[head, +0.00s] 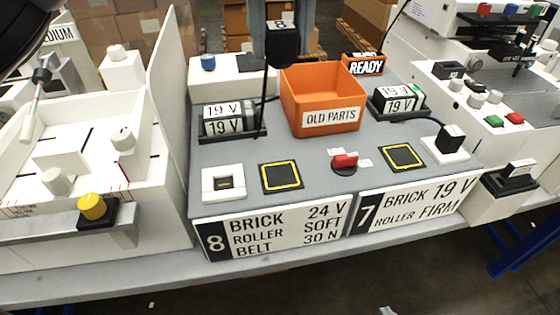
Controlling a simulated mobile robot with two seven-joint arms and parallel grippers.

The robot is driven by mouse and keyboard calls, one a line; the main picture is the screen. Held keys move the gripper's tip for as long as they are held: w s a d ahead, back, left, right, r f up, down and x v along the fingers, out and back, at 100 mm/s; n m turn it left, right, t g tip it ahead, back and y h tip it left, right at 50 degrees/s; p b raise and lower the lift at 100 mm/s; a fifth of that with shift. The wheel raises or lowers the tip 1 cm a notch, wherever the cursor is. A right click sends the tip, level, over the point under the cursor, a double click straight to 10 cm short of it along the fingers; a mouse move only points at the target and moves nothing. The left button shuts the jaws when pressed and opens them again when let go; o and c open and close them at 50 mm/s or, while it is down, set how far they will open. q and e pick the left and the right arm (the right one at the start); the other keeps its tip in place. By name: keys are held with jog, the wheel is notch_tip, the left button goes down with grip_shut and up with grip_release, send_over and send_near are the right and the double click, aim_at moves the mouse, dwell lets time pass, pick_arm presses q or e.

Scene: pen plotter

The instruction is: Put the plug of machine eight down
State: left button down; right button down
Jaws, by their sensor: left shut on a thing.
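My left gripper (282,28) comes down from the top of the head view, shut on the black plug marked 8 (283,48). The plug hangs above the grey bench, behind the orange bin in the picture. A black cord (265,95) runs down from it towards the left 19 V brick (224,127). The white socket (223,184) at the front left has nothing in it. A black pad with a yellow border (281,177) lies bare to its right. The sign of machine 8 (275,233) is below them. My right gripper is not in view.
An orange OLD PARTS bin (322,97) stands mid-bench. Machine 7 has a 19 V brick (398,102), another bare yellow-bordered pad (403,157), and a black plug (450,137) in its socket. A red switch (345,160) sits between the pads. White machines flank both sides.

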pick_arm(q)
notch_tip(320, 180, down, 20)
jog(key=shift+r+b, duration=0.1)
jog(key=shift+b, duration=0.35)
jog(key=c, duration=0.6)
grip_release()
jog(key=shift+r, duration=0.1)
notch_tip(320, 180, up, 12)
